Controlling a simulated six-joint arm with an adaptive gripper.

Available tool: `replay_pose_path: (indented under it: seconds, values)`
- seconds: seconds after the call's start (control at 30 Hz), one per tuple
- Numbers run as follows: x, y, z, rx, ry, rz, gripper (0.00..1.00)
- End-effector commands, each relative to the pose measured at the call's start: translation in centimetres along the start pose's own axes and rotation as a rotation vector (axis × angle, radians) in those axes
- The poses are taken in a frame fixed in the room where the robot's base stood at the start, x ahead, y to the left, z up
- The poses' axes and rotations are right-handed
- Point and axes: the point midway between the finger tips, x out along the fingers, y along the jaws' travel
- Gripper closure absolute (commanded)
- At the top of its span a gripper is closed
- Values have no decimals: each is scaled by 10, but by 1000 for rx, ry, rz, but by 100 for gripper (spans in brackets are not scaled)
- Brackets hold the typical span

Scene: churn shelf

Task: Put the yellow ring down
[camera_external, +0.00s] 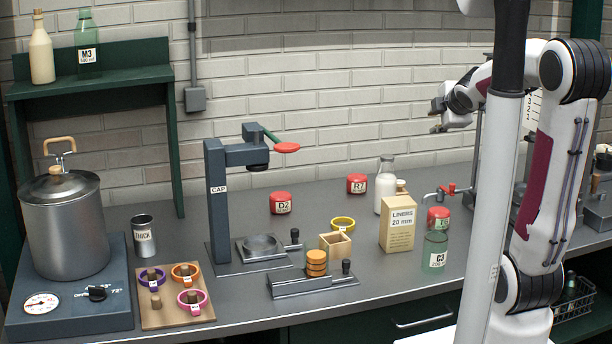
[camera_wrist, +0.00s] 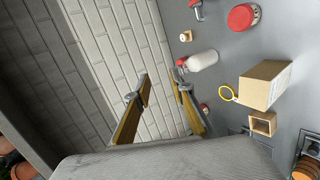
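The yellow ring (camera_external: 343,224) lies on the grey counter behind a small wooden box, left of the liners carton. It also shows in the wrist view (camera_wrist: 227,93), beside the carton. My gripper (camera_external: 437,115) is high above the counter near the back wall, well up and to the right of the ring. In the wrist view, the two fingers of my gripper (camera_wrist: 160,85) stand apart with nothing between them.
The liners carton (camera_external: 398,224), a small wooden box (camera_external: 336,245) and a milk bottle (camera_external: 385,190) stand near the ring. A wooden board (camera_external: 176,319) at left holds purple, orange and pink rings. A capping press (camera_external: 216,200) stands between. Red-lidded jars are spread along the back.

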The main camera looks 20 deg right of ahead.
Motion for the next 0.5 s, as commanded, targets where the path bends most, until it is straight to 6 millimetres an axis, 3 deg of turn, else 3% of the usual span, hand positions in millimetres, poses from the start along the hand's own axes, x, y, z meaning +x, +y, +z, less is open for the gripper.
replay_pose_path:
  seconds: [0.27,0.5]
  values:
    - [-58,-56,11,459,-90,-134,77]
    - [-98,-107,4,803,-156,-271,77]
